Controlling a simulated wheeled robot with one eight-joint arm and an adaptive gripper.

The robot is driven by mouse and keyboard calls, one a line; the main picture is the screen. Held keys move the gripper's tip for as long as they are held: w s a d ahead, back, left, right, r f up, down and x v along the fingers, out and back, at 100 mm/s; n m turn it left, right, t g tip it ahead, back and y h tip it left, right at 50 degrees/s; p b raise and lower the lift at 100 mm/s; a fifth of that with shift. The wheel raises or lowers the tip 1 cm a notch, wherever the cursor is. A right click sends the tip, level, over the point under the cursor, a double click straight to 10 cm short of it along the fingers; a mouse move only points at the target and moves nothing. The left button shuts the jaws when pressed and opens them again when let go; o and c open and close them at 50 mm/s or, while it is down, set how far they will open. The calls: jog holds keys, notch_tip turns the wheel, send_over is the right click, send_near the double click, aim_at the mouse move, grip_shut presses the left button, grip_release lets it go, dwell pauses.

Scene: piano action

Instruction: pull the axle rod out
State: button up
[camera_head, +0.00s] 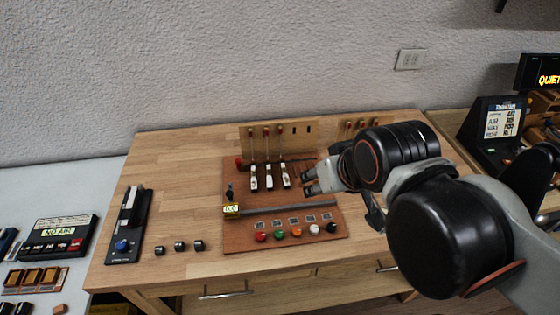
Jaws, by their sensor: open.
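A reddish-brown board (235,190) on the wooden table carries the piano action. Several upright pieces with white lower parts (269,178) stand in a row on it. A thin dark rod (300,160) appears to run across behind them, with a red knob (239,163) at its left end; I cannot tell for sure that this is the axle rod. My gripper (306,182) is open, with its fingers pointing left, just right of the white pieces. Nothing shows between its fingers. My gripper and wrist hide the board's right part.
A grey bar (290,208) and a row of coloured buttons (296,232) lie along the board's front. A black device (130,225) and several black knobs (180,246) stand further left. Bare tabletop (180,180) lies between.

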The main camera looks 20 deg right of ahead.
jog(key=shift+c, duration=0.4)
